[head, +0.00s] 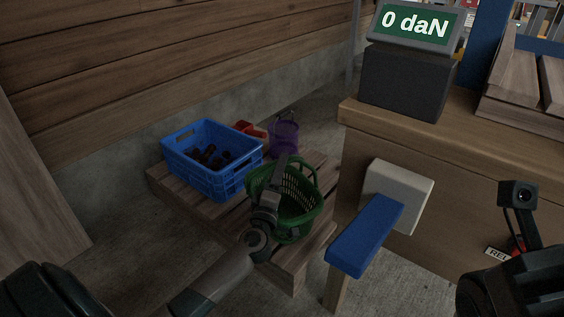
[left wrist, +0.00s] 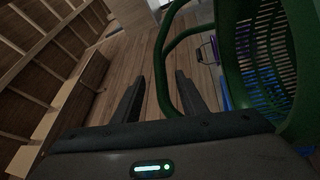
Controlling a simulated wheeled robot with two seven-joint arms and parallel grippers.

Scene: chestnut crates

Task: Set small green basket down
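The small green basket (head: 306,206) is at the front right of the wooden pallet in the head view. I cannot tell whether its base touches the boards. Its slotted wall (left wrist: 262,50) fills the right of the left wrist view. My left gripper (head: 283,163) reaches over the basket's left side and hides part of it. In the left wrist view its two fingers (left wrist: 162,95) stand apart. The green handle (left wrist: 164,70) passes between or just beyond them, with no finger visibly closed on it. My right gripper's fingers do not show.
The pallet (head: 215,222) also bears a blue crate (head: 208,184) of chestnuts, a red container (head: 247,128) and a purple basket (head: 284,137). A wooden bench (head: 370,130) with a blue padded lever (head: 365,238) and a display stands close on the right. A plank wall is behind.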

